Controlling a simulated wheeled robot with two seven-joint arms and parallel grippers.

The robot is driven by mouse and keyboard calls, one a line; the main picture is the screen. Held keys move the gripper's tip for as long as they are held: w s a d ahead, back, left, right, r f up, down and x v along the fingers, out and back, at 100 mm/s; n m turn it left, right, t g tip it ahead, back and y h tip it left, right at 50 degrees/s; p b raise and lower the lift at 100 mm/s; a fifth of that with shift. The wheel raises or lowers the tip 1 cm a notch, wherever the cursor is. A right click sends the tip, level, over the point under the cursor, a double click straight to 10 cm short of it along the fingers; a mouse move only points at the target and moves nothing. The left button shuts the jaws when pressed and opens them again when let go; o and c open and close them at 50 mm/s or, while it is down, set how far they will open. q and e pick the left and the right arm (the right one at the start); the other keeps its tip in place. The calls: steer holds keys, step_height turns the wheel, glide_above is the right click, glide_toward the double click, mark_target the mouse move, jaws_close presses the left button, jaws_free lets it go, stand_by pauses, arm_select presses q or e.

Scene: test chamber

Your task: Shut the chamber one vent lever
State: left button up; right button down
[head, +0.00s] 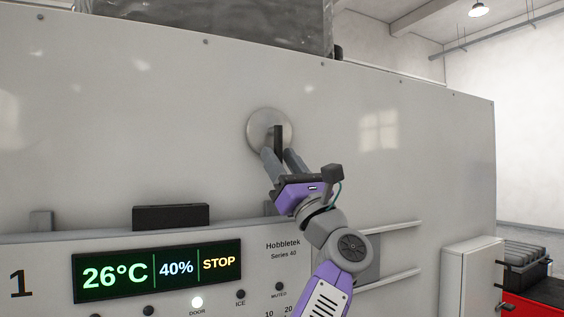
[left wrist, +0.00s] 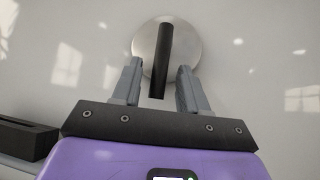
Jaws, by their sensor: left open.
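The vent lever (head: 278,138) is a black bar on a round metal disc (head: 257,122) on the chamber's pale front wall. In the left wrist view the black lever (left wrist: 161,55) stands nearly upright across the disc (left wrist: 186,45), its lower end reaching down between my fingers. My left gripper (head: 277,156) is open, with one grey finger on each side of the lever's lower part. In the left wrist view gaps show between the lever and both fingers of the left gripper (left wrist: 156,82). My right gripper is not in view.
Below are a black block (head: 171,216) on the wall and a display panel (head: 158,270) reading 26°C, 40% and STOP, marked 1. Rails (head: 392,229) stick out at the right of my arm. A white cabinet (head: 470,280) and a red cart (head: 540,305) stand at lower right.

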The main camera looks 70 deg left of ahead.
arm_select(q)
steer(key=b+v, duration=0.3)
steer(key=v, duration=0.4)
steer(key=shift+d+f+b, duration=0.15)
steer(key=shift+f+b, duration=0.05)
steer(key=shift+b, duration=0.15)
steer(key=shift+w, duration=0.15)
